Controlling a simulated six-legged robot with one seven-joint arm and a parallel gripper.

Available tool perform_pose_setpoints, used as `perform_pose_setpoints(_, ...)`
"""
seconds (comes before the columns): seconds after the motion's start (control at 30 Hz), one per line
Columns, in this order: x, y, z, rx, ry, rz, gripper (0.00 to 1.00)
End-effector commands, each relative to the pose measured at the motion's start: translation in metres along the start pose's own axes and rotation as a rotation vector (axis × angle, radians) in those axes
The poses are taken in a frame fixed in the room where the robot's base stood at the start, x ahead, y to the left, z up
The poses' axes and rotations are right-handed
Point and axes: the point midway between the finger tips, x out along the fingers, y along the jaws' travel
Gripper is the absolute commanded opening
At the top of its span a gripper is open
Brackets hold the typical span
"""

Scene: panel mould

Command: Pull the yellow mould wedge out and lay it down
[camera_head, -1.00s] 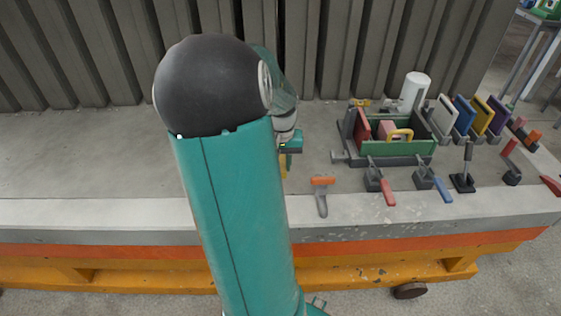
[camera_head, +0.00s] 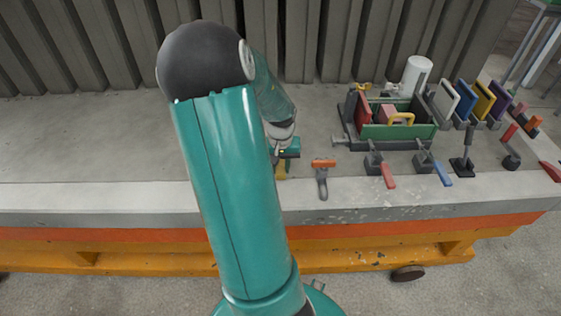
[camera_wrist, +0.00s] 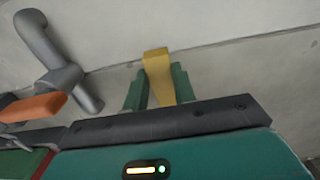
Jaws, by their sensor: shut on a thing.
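My gripper (camera_wrist: 157,82) is shut on the yellow mould wedge (camera_wrist: 157,62) in the wrist view, with one green finger on each side of it. The wedge's free end sticks out past the fingertips over the grey bench top. In the head view my gripper (camera_head: 284,156) is left of the orange-handled tool, with a bit of yellow showing under it. I cannot tell whether the wedge touches the bench. The panel mould (camera_head: 432,132) stands to the right, apart from my gripper, with green and red walls and a yellow handle inside.
The orange-handled tool (camera_head: 322,179) lies just right of my gripper. Red and blue clamps (camera_head: 388,175), a white cylinder (camera_head: 415,74) and a rack of coloured panels (camera_head: 483,100) are farther right. The bench (camera_head: 90,140) is bare on the left; its front edge is close.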

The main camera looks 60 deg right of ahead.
Motion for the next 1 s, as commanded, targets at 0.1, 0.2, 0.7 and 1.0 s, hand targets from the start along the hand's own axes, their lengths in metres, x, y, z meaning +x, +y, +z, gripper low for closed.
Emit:
perform_pose_setpoints(0.1, 0.001, 0.0, 0.0, 0.001, 0.0, 0.0, 0.0)
perform_pose_setpoints(0.2, 0.001, 0.0, 0.0, 0.001, 0.0, 0.0, 0.0)
perform_pose_setpoints(0.7, 0.0, 0.0, 0.0, 0.001, 0.0, 0.0, 0.52)
perform_pose_setpoints(1.0, -0.01, 0.0, -0.001, 0.0, 0.003, -0.002, 0.52)
